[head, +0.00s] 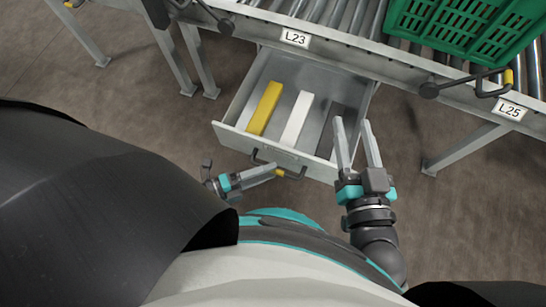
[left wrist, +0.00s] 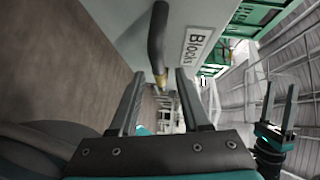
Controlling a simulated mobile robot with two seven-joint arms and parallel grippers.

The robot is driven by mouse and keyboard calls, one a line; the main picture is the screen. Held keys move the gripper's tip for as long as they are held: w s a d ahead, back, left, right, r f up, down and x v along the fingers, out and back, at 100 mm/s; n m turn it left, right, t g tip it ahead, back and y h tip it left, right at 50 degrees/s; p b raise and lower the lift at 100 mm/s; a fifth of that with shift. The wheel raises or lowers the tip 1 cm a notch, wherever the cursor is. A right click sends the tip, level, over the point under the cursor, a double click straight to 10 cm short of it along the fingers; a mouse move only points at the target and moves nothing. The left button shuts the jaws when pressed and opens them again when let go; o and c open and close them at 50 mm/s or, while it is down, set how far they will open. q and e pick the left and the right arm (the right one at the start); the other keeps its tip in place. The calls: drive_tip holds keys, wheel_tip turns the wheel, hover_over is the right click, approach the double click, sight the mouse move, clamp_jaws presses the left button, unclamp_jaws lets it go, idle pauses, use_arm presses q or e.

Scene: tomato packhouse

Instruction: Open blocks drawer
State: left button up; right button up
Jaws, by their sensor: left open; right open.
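The blocks drawer (head: 225,132) stands pulled out below the conveyor frame, with a yellow, a white and a dark grey block lying inside. Its front bears a "Blocks" label (left wrist: 196,45) in the left wrist view. The dark bar handle (left wrist: 157,40) with a yellow part is on the drawer front. My left gripper (head: 277,171) is open at the handle; in the left wrist view the handle appears between or just beyond its fingertips (left wrist: 160,72), and contact cannot be told. My right gripper (head: 354,122) is open and empty beside the drawer's right front corner.
The conveyor frame (head: 360,62) with rollers runs above the drawer, with L23 (head: 296,38) and L25 (head: 510,109) labels. A green crate (head: 470,28) sits on the rollers at the upper right. Bare floor shows on both sides of the drawer.

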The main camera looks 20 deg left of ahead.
use_arm(q)
drive_tip(key=v, duration=1.3)
drive_tip(key=shift+d, duration=0.1)
